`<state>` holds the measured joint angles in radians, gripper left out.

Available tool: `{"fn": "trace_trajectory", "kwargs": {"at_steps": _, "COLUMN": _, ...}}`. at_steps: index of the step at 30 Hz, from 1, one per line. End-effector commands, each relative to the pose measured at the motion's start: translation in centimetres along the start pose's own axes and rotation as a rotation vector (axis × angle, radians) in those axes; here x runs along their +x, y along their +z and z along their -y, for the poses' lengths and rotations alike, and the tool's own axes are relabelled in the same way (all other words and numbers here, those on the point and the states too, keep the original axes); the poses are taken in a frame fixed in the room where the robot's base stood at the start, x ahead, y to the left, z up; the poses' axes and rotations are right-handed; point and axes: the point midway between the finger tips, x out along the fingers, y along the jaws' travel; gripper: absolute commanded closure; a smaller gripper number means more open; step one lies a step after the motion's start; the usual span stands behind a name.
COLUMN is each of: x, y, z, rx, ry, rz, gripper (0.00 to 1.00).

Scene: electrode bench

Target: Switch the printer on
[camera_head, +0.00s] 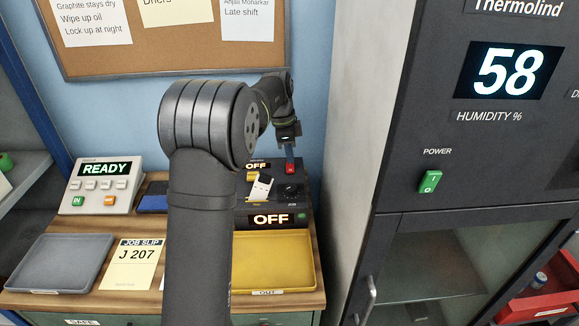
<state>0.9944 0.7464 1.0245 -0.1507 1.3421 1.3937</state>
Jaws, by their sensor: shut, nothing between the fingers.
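Dark devices stand at the back of the bench, partly behind my arm. The front one (290,191) has a lit OFF display, a small green button (301,217) at its right, and a white slip with dark marks (262,186) on top. I take it for the printer, but its name is not readable. A second OFF display (256,166) shows behind it, beside a red switch or button (290,169). My gripper (290,156) points down, shut and empty, just above the red part. I cannot tell whether it touches it.
A grey panel (119,204) reading READY stands at the left. In front lie a grey tray (60,263), a job slip J 207 (133,264) and a yellow tray (273,260). A tall dark cabinet (400,178) with a green power switch (430,182) stands at the right.

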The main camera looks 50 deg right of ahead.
Motion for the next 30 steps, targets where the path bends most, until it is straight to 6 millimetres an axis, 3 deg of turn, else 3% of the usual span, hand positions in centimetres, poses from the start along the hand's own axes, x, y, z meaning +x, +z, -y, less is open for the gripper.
{"fn": "trace_trajectory", "kwargs": {"at_steps": 21, "x": 1.0, "y": 0.1, "z": 0.0, "rx": 0.0, "ry": 0.0, "rz": 0.0, "gripper": 1.0}}
{"fn": "trace_trajectory", "kwargs": {"at_steps": 30, "x": -0.8, "y": -0.1, "z": 0.0, "rx": 0.001, "ry": -0.002, "rz": 0.0, "gripper": 1.0}}
